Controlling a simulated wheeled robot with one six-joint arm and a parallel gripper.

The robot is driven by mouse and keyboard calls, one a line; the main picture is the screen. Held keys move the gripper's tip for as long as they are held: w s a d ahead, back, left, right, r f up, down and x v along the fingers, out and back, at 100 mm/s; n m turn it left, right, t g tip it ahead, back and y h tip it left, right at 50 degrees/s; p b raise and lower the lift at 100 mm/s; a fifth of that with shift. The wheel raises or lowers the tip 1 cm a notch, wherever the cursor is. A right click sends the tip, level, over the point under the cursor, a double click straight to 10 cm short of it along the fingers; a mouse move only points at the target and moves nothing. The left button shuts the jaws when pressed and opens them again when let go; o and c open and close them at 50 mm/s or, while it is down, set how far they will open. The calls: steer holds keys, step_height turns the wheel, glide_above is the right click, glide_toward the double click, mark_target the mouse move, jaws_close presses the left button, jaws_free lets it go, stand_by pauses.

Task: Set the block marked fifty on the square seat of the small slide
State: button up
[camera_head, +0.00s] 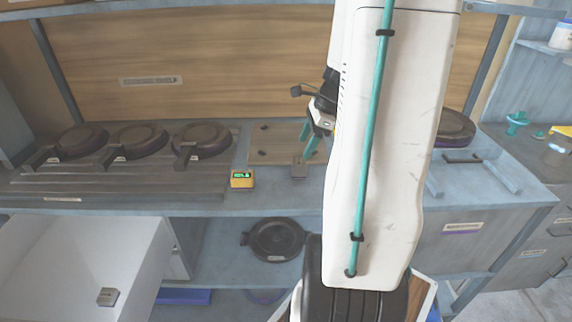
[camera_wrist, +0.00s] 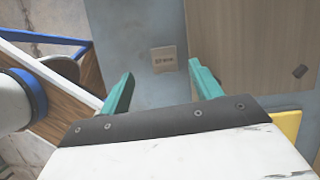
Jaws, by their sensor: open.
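A small grey block (camera_head: 298,168) stands on the bench at the front edge of a wooden board. In the wrist view a pale square block (camera_wrist: 164,58) with dark, unreadable marking lies beyond and between my fingertips. My gripper (camera_head: 309,142) has two teal fingers, apart and empty, just above and behind that block in the head view; the wrist view shows the open gripper (camera_wrist: 160,72) too. Another grey block (camera_head: 107,296) lies in the white bin. A low fixture with rails and a dark bar (camera_head: 463,158) is at the right; I cannot tell whether it is the slide. No square seat is clear.
Several dark round plates (camera_head: 203,141) stand along the bench at the left and back right. A yellow box with a green display (camera_head: 242,180) sits near the front edge. The wooden board (camera_head: 275,146) lies behind it. My arm hides much of the middle right.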

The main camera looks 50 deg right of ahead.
mark_target(299, 161)
steer(key=shift+m, duration=0.5)
steer(key=x, duration=0.5)
steer(key=d+x, duration=0.1)
steer(key=x, duration=0.2)
steer(key=shift+s+f, duration=0.1)
steer(key=shift+f, duration=0.15)
steer(key=c, duration=1.2)
steer(key=shift+c, duration=0.6)
steer(key=shift+r, duration=0.2)
